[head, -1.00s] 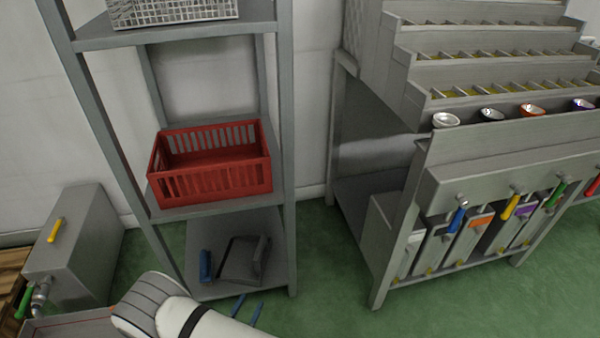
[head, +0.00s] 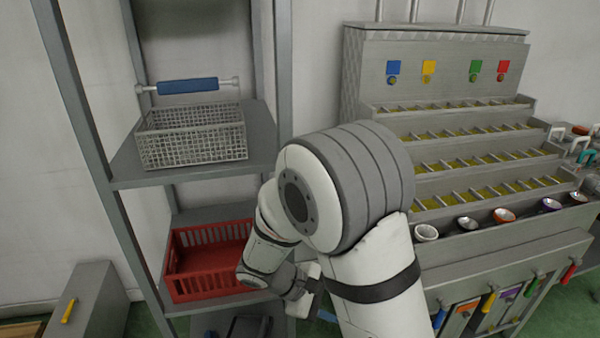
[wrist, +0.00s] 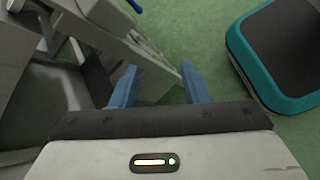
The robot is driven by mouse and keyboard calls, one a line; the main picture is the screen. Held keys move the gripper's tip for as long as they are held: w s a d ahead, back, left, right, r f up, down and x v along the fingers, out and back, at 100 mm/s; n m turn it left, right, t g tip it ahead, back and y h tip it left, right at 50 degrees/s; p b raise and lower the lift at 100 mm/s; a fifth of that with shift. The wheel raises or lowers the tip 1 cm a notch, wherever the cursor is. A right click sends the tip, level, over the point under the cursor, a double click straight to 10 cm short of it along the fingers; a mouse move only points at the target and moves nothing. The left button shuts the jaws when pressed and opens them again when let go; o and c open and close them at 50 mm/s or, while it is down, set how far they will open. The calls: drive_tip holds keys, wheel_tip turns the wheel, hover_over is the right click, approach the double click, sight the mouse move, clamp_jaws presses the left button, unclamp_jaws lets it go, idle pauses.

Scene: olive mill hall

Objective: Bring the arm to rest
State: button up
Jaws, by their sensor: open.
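My gripper (wrist: 160,85) shows in the wrist view with its two blue fingers apart and nothing between them. It points down toward the green floor and the grey metal frame below. In the head view my arm is raised and bent in front of the shelf and the stepped machine. Its wrist end hangs low beside the red crate (head: 205,262). A bit of blue finger (head: 327,316) shows there, and the rest of the gripper is mostly hidden by my own arm.
A grey shelf rack (head: 122,170) holds a wire basket (head: 192,140) above the red crate. A stepped metal machine (head: 440,55) with several cups stands right. A grey box (head: 95,300) stands lower left. The wrist view shows a dark teal-edged object (wrist: 285,50) on green floor (wrist: 200,25).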

drive_tip(key=s+d+r+m+y+p, duration=0.2)
drive_tip(key=s+r+m+y+p, duration=0.1)
drive_tip(key=r, duration=0.7)
drive_tip(key=s+d+r+m+t+y+p, duration=0.1)
drive_tip(key=s+d+r+m+y+p, duration=0.2)
drive_tip(key=r+p, duration=0.4)
drive_tip(key=s+d+r+m+t+y+p, duration=0.1)
drive_tip(key=s+r+m+y+p, duration=0.3)
drive_tip(key=r, duration=0.9)
drive_tip(key=shift+s+d+m+p, duration=0.4)
drive_tip(key=shift+d+m+p, duration=0.3)
drive_tip(key=shift+m, duration=0.3)
